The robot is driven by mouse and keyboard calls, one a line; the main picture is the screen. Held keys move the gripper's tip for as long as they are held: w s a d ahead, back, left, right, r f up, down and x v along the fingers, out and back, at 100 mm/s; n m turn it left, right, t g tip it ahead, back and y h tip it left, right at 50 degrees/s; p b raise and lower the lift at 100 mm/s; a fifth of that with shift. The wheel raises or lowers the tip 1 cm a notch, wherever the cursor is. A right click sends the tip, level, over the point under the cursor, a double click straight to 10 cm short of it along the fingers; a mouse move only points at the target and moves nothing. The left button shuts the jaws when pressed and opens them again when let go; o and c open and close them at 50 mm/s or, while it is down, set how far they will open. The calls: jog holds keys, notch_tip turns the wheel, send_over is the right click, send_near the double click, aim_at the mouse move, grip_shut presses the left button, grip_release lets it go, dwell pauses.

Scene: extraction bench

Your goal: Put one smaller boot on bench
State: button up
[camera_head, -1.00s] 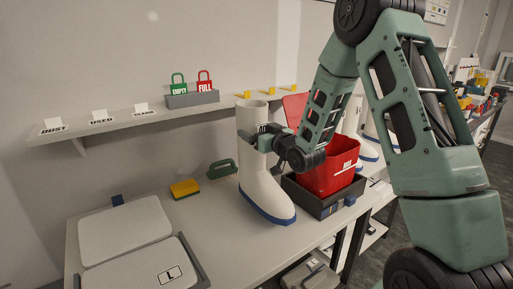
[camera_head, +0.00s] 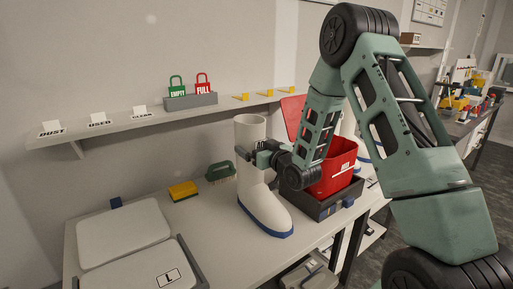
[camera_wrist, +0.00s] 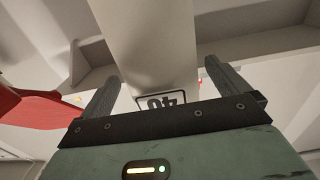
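A white boot with a blue sole (camera_head: 266,209) stands upright on the bench (camera_head: 195,225), left of the red bin, toe pointing toward the lower right. My gripper (camera_head: 255,156) is at the boot's shaft, below its top opening. In the wrist view, the boot shaft (camera_wrist: 155,50) rises between my two fingers (camera_wrist: 165,90), with a label reading 40 on it. The fingers are apart, with a small gap beside the shaft, so my gripper looks open around it. Part of the shaft is hidden by my gripper in the head view.
A red bin (camera_head: 335,171) sits in a dark tray (camera_head: 322,209) close right of the boot. More white boots stand partly hidden behind it. A yellow sponge (camera_head: 183,190) and green brush (camera_head: 220,172) lie left. Flat light trays (camera_head: 125,238) cover the front left. A shelf (camera_head: 125,125) runs above.

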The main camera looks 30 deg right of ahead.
jog(key=s+p, duration=0.2)
jog(key=s, duration=1)
jog(key=shift+d+p, duration=0.25)
jog(key=shift+p, duration=0.15)
jog(key=s+a+f+n+g+y, duration=0.15)
jog(key=a+g, duration=0.35)
jog(key=a, duration=0.6)
jog(key=s+a+n+g+y, duration=0.1)
jog(key=s+a+n+g, duration=0.3)
jog(key=a, duration=0.7)
jog(key=s+a+r+n+g+h, duration=0.1)
jog(key=s+a+r+g, duration=0.1)
jog(key=s, duration=0.9)
jog(key=s+a+r+n+g+h, duration=0.1)
jog(key=s+a+g, duration=0.4)
jog(key=s, duration=0.6)
jog(key=shift+s+a+r+g, duration=0.2)
jog(key=shift+s+r+g, duration=0.15)
jog(key=shift+r+g, duration=0.5)
